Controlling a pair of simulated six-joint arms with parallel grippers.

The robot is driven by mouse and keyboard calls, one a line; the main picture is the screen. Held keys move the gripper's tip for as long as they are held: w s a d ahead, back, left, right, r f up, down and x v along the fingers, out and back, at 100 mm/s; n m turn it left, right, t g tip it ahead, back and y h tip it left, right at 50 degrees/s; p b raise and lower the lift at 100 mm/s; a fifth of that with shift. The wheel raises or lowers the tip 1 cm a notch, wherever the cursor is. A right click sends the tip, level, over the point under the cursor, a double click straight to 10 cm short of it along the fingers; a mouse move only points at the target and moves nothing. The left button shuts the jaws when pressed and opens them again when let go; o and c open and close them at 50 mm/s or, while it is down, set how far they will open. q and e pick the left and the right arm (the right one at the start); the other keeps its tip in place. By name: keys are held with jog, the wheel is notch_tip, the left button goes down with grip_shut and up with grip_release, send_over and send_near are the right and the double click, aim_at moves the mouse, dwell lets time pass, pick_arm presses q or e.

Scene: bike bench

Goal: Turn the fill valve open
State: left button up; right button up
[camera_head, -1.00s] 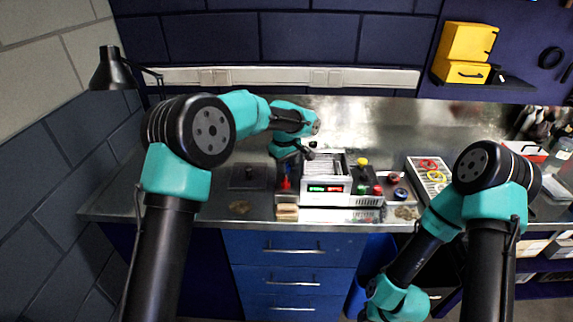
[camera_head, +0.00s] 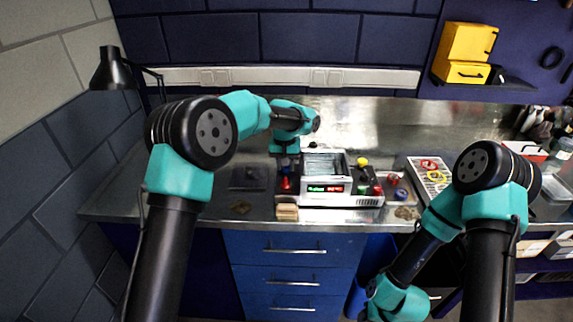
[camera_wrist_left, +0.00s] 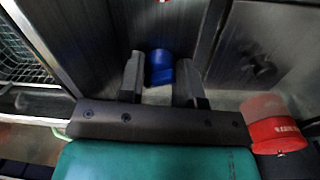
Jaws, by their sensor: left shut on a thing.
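A blue knob (camera_wrist_left: 160,67), apparently the fill valve, stands between the two fingers of my left gripper (camera_wrist_left: 161,80) in the left wrist view. The fingers are shut on it, with its top showing between them. In the head view my left gripper (camera_head: 286,161) points down at the left side of the bench machine (camera_head: 343,200), and the knob is hidden there. The machine's tank (camera_head: 325,164) looks bluish inside. My right gripper is out of frame below the head view.
A red-topped part (camera_wrist_left: 275,130) sits beside my left gripper; it also shows in the head view (camera_head: 286,185). A wire basket (camera_wrist_left: 22,55) lies on the other side. A yellow knob (camera_head: 362,162) and a tray of rings (camera_head: 430,174) are farther right.

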pick_arm(q)
jog(key=shift+m, duration=0.3)
jog(key=o, duration=0.9)
